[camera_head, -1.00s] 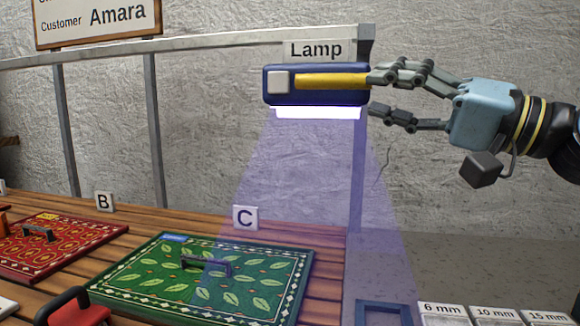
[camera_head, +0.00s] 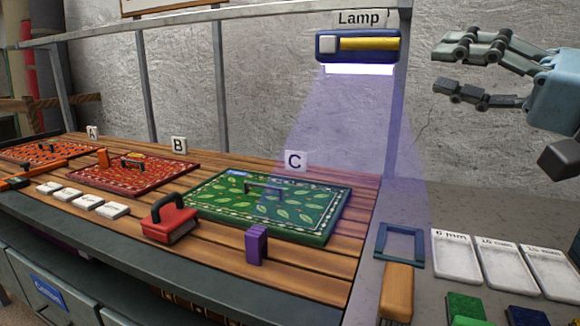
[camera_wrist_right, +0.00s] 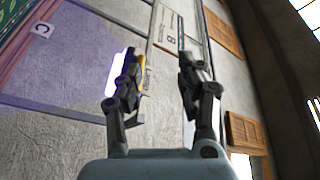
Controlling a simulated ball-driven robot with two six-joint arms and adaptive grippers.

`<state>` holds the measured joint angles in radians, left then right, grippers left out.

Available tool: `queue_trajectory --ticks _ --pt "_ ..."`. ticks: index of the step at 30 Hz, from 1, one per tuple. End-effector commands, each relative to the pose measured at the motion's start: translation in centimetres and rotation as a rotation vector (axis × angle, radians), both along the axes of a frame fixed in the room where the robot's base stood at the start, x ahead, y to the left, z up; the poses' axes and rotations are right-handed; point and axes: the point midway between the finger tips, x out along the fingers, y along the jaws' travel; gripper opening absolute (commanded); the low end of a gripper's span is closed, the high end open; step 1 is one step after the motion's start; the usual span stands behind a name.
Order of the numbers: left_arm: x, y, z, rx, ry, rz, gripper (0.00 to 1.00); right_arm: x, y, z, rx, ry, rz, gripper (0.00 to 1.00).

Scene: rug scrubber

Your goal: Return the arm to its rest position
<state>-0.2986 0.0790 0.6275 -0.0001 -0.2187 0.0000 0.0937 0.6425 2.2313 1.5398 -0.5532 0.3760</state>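My right gripper (camera_head: 438,69) is in the upper right of the head view, right of the lamp and apart from it. Its fingers point left, are spread, and hold nothing. The right wrist view shows the same open fingers (camera_wrist_right: 157,62) with an empty gap between them. The blue lamp (camera_head: 322,58) with its yellow bar (camera_head: 370,44) hangs on the rail under a "Lamp" sign. It is lit and casts a violet beam down. My left gripper is not in view.
Air around the gripper is clear.

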Motion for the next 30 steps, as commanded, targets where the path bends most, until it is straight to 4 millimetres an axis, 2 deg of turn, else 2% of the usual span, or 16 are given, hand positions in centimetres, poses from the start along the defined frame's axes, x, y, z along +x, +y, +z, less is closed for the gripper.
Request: queue_trajectory --ticks 8,14,17,21,24,27,30 --pt "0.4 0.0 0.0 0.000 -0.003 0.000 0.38 -1.3 1.4 -5.8 -0.184 0.028 -0.015 0.38" --pt "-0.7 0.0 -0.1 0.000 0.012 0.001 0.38 -3.4 2.1 -12.8 -0.418 0.083 -0.037 0.38" --pt "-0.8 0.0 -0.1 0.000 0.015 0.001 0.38 -5.2 2.0 -17.5 -0.577 0.137 -0.051 0.38" --pt "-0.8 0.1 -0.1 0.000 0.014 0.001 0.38 -9.3 0.4 -24.8 -0.852 0.267 -0.070 0.38" --pt "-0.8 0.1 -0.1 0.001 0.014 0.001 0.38 -12.7 -1.4 -28.8 -1.027 0.378 -0.079 0.38" --pt "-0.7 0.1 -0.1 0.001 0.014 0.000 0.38 -16.0 -3.3 -31.5 -1.167 0.487 -0.081 0.38" --pt "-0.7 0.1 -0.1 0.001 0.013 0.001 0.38 -19.2 -5.1 -33.3 -1.281 0.592 -0.080 0.38"
